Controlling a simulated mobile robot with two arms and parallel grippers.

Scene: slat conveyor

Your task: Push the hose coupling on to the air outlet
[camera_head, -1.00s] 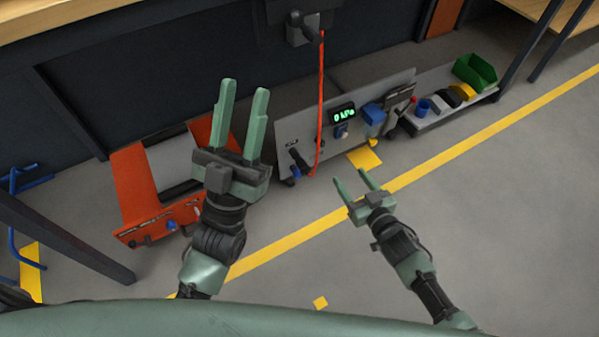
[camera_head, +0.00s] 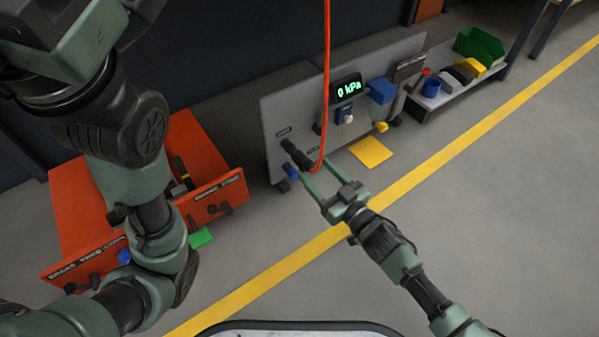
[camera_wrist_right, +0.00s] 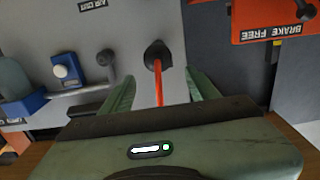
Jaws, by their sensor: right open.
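The hose coupling (camera_head: 297,153) is a dark piece at the left end of the grey panel (camera_head: 270,115), with the orange-red hose (camera_head: 326,70) on it. In the right wrist view the coupling (camera_wrist_right: 157,54) points out from the panel, the hose hanging from its near end. The air outlet looks like the stub (camera_wrist_right: 106,59) beside the "AIR OUT" label, apart from the coupling. My right gripper (camera_head: 316,172) is open close in front of the coupling. Its fingers (camera_wrist_right: 158,82) flank the hose, without visible grip. My left arm fills the upper left; its gripper is out of frame.
The panel carries a "0 kPa" display (camera_head: 347,90) and a blue unit (camera_head: 381,91). An orange frame (camera_head: 85,205) stands at the left, and a low shelf (camera_head: 430,102) with a green bin (camera_head: 479,44) at the right.

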